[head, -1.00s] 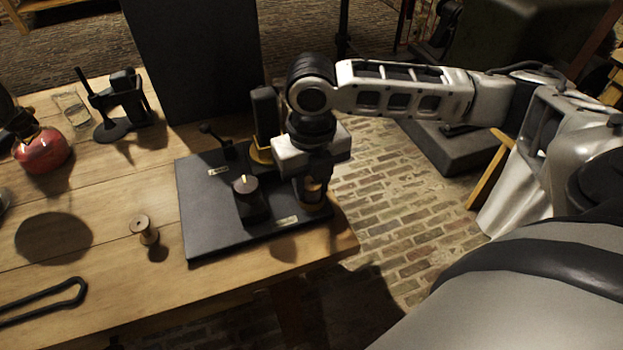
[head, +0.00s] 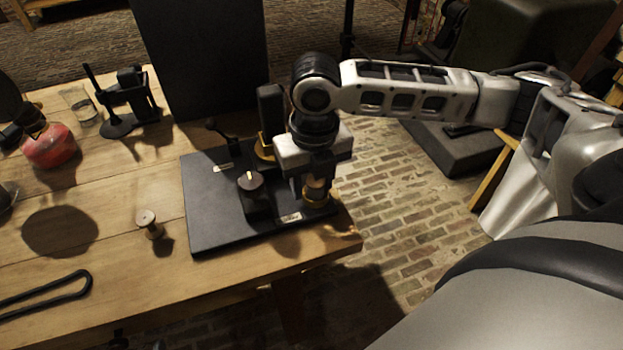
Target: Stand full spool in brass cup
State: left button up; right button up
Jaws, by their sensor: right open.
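My right gripper (head: 316,188) points down over the right end of a dark board on the table, its jaws open. A copper-coloured piece (head: 316,184), seemingly the full spool, shows upright between its fingers. Just below it is a brass ring (head: 316,198), seemingly the rim of the brass cup. The fingers partly hide both, so I cannot tell how deep the spool sits in the cup. My left gripper is out of view.
The dark board (head: 213,222) carries a black knob block (head: 252,195) left of the gripper and a post (head: 271,112) behind. A small pale spool (head: 149,224) stands on the table (head: 120,265). A red vessel (head: 50,147) and a black stand (head: 127,103) are farther left.

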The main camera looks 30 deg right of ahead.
jog(key=shift+d+f, duration=0.15)
jog(key=shift+d, duration=0.3)
pick_arm(q)
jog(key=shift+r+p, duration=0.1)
jog(key=shift+p, duration=0.85)
pick_arm(e)
notch_tip(320, 180, up, 13)
jog(key=shift+a+f, duration=0.15)
jog(key=shift+f, duration=0.05)
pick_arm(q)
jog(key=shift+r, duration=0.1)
